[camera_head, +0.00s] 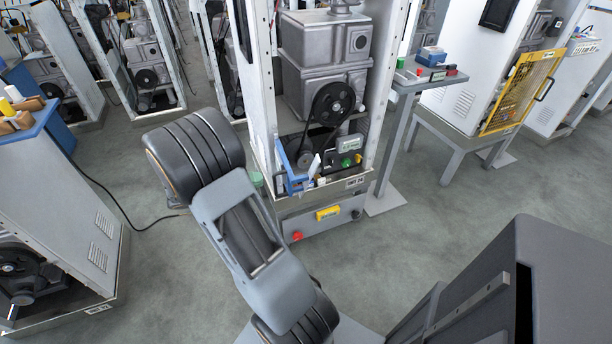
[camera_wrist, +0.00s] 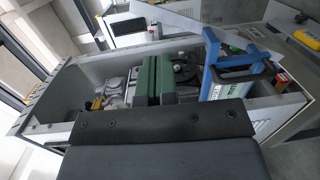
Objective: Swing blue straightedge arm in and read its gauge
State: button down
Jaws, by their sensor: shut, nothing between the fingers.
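The blue straightedge arm (camera_head: 281,172) is at the lower left of the open dispenser frame in the head view, low beside the black pulley. In the wrist view the blue part (camera_wrist: 238,62) lies right of centre, near the frame's edge. A small pale piece (camera_head: 311,167) beside it may be the gauge; no reading is legible. My gripper (camera_wrist: 152,80) shows as two green fingers pressed together, empty, left of the blue part and apart from it. In the head view my arm mostly hides the gripper.
The frame's white posts (camera_head: 257,90) flank a grey pump (camera_head: 322,50) and a black pulley (camera_head: 333,103). A red knob (camera_head: 296,235) and yellow part (camera_head: 328,212) are on the base. A grey stand (camera_head: 400,110) is at right.

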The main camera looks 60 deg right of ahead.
aim_at(315, 166)
jog(key=shift+h, duration=0.3)
jog(key=x, duration=1.4)
jog(key=shift+w+d+f+p, duration=0.1)
jog(key=shift+d+p, duration=0.05)
jog(key=shift+p, duration=0.15)
